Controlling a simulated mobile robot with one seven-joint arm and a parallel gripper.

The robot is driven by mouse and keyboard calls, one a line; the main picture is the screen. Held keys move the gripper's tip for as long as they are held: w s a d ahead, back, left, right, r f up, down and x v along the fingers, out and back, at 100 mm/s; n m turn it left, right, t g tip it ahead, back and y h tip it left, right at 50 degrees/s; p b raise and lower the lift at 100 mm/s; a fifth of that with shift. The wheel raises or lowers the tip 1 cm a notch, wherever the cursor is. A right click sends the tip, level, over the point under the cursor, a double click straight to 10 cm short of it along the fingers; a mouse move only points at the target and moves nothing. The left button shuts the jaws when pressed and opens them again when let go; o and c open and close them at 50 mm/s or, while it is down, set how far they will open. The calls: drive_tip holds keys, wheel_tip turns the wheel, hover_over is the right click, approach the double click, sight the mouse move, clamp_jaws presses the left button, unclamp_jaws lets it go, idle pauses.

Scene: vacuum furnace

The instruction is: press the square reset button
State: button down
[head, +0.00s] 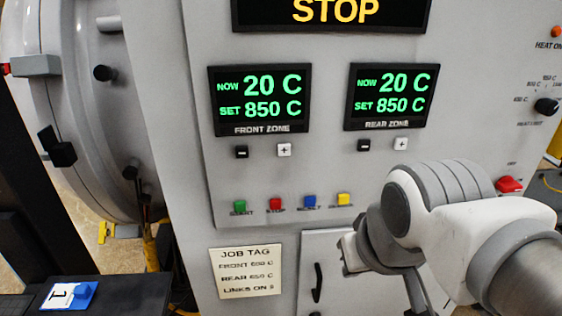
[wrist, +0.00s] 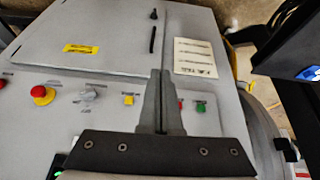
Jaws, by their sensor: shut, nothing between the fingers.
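Blue is hidden there behind my fingers. My gripper (wrist: 160,75) is shut and empty in front of the panel. In the head view its end is below and right of the row, partly hidden by my wrist.
Two zone displays (head: 259,99) with minus and plus keys are above the row, under a STOP screen (head: 340,12). A job tag (head: 246,271) and a handled door (head: 325,262) are below. A red knob (head: 508,185) is at right. The round chamber (head: 75,110) is left.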

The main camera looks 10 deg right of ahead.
sight(310, 202)
drive_tip(key=w+d+f+n+g+h+p, duration=0.3)
drive_tip(key=d+f+n+g+h, duration=0.4)
drive_tip(key=n+h, duration=0.6)
drive_tip(key=w+a+f+n+t+p, duration=0.1)
drive_tip(key=w+a+f+n+t, duration=0.1)
drive_tip(key=w+a+n+t, duration=0.2)
drive_tip(key=w+a+f+n+t+p, duration=0.1)
drive_tip(key=w+a+n+t, duration=0.3)
drive_tip(key=n, duration=1.5)
drive_tip(key=w+t, duration=0.3)
drive_tip(key=t, duration=0.4)
drive_tip(key=shift+w+a+f+p, duration=0.25)
drive_tip(key=shift+w+f+p, duration=0.05)
drive_tip(key=shift+f, duration=0.1)
drive_tip(key=shift+w, duration=0.1)
drive_tip(key=shift+w, duration=4.3)
drive_tip(key=shift+w, duration=0.4)
